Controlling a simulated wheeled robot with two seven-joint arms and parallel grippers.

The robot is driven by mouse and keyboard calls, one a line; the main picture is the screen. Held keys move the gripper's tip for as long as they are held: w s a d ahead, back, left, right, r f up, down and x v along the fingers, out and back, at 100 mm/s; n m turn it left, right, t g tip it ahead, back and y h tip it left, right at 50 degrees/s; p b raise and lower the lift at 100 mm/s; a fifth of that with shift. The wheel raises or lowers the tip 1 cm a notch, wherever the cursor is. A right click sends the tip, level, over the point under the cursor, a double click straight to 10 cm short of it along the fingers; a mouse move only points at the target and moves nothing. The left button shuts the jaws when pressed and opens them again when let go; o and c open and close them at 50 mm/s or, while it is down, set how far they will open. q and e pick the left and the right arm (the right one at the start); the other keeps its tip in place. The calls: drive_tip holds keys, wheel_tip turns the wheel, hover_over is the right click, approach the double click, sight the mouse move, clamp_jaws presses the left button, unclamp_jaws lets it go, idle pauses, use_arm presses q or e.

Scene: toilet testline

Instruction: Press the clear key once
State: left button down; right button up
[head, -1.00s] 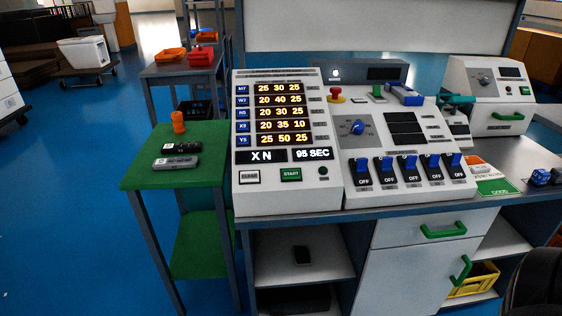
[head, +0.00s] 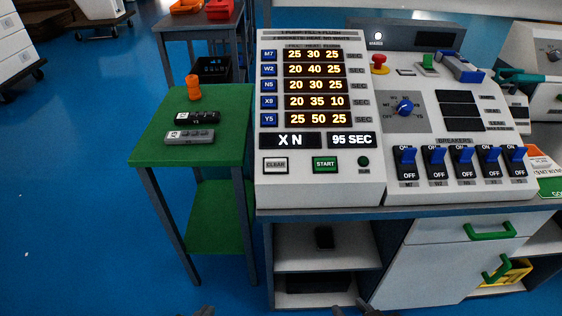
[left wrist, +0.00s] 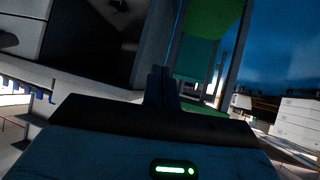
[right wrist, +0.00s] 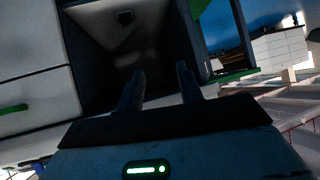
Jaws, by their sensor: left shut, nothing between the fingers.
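The clear key (head: 275,165) is a white, dark-framed button at the lower left of the white sloped panel (head: 320,188), left of the green START key (head: 325,164). The display above reads "X N" and "95 SEC". My left gripper (head: 205,311) just shows at the bottom edge of the head view, well below and left of the key. In the left wrist view its fingers (left wrist: 162,86) are together and empty. My right gripper (head: 351,309) also shows at the bottom edge. In the right wrist view its fingers (right wrist: 160,85) are apart and empty.
A green side table (head: 215,125) stands left of the panel, holding two remote-like devices and an orange knob-like piece (head: 194,88). A second panel with a row of blue switches (head: 462,160) stands to the right. Below are shelves (head: 325,265) and a cabinet with green handles (head: 490,231).

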use_arm(q)
drive_tip(key=w+d+r+m+h+p, duration=0.2)
drive_tip(key=w+d+r+m, duration=0.1)
drive_tip(key=w+d+r, duration=0.35)
drive_tip(key=m+t+p, duration=0.3)
drive_tip(key=m, duration=0.7)
approach(276, 165)
wheel_tip(276, 165, up, 8)
drive_tip(key=w+d, duration=0.2)
drive_tip(key=d, duration=0.1)
drive_tip(key=shift+s+a+f+y, duration=0.1)
drive_tip(key=shift+s+a+y, duration=0.05)
drive_tip(key=shift+s+y, duration=0.15)
use_arm(e)
drive_tip(key=shift+d+r, duration=0.25)
drive_tip(key=shift+r, duration=0.3)
drive_tip(key=shift+d+r, duration=0.25)
drive_tip(key=shift+r, duration=0.25)
use_arm(q)
drive_tip(key=shift+w, duration=0.1)
